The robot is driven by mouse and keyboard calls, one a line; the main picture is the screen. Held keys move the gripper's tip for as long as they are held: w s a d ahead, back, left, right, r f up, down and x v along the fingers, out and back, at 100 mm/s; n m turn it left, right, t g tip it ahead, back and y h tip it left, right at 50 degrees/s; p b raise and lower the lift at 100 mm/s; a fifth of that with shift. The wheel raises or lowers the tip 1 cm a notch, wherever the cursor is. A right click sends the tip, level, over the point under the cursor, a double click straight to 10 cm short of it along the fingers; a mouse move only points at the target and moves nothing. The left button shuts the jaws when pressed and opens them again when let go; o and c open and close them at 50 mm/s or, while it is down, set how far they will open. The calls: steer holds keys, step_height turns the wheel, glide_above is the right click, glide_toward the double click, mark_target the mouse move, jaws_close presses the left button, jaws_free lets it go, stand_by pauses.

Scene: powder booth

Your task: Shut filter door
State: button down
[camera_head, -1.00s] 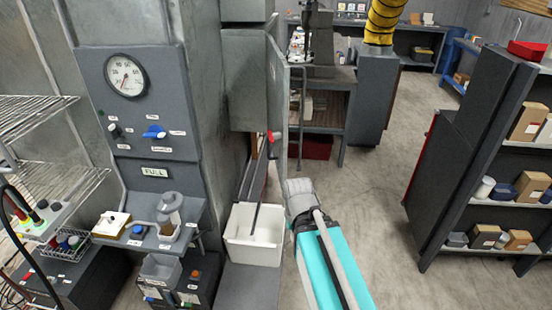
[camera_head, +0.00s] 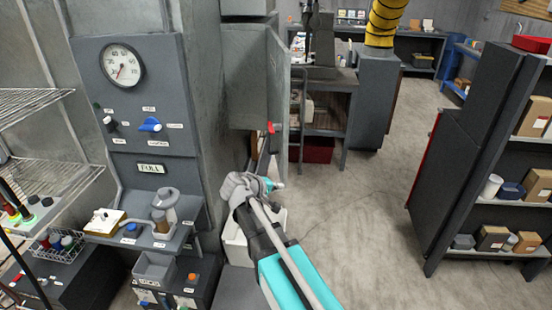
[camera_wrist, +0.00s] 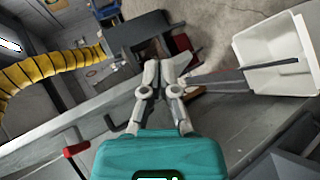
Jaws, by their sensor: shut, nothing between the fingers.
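The filter door (camera_head: 278,85) is a grey metal panel on the side of the grey cabinet. It stands open, swung out and seen nearly edge-on in the head view. Its red handle (camera_head: 271,128) is near the lower edge; the handle also shows in the wrist view (camera_wrist: 75,150), at lower left, apart from my fingers. My gripper (camera_head: 277,185) is below the handle, in front of the white bin. In the wrist view my gripper (camera_wrist: 165,65) has its fingers together and empty. My arm hides part of the bin and the door's lower surroundings.
A white bin (camera_head: 235,246) stands below the door; it shows at upper right in the wrist view. A gauge panel (camera_head: 137,90) is on the cabinet at left. A dark shelf unit (camera_head: 470,140) stands at right. The floor (camera_head: 365,210) between is clear.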

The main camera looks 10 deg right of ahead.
steer(key=w+a+r+n+t+h+b, duration=0.2)
steer(key=w+a+r+t, duration=0.3)
steer(key=a, duration=0.5)
steer(key=shift+w+r+n+t+h+b, duration=0.25)
steer(key=shift+w+n+t+h+b, duration=0.2)
steer(key=shift+w+n, duration=0.5)
steer(key=shift+d, duration=0.15)
glide_toward(281, 148)
steer(key=w+a+x, duration=0.1)
steer(key=x, duration=0.4)
steer(key=shift+d+r, duration=0.2)
steer(key=shift+d, duration=0.85)
steer(key=shift+d, duration=0.2)
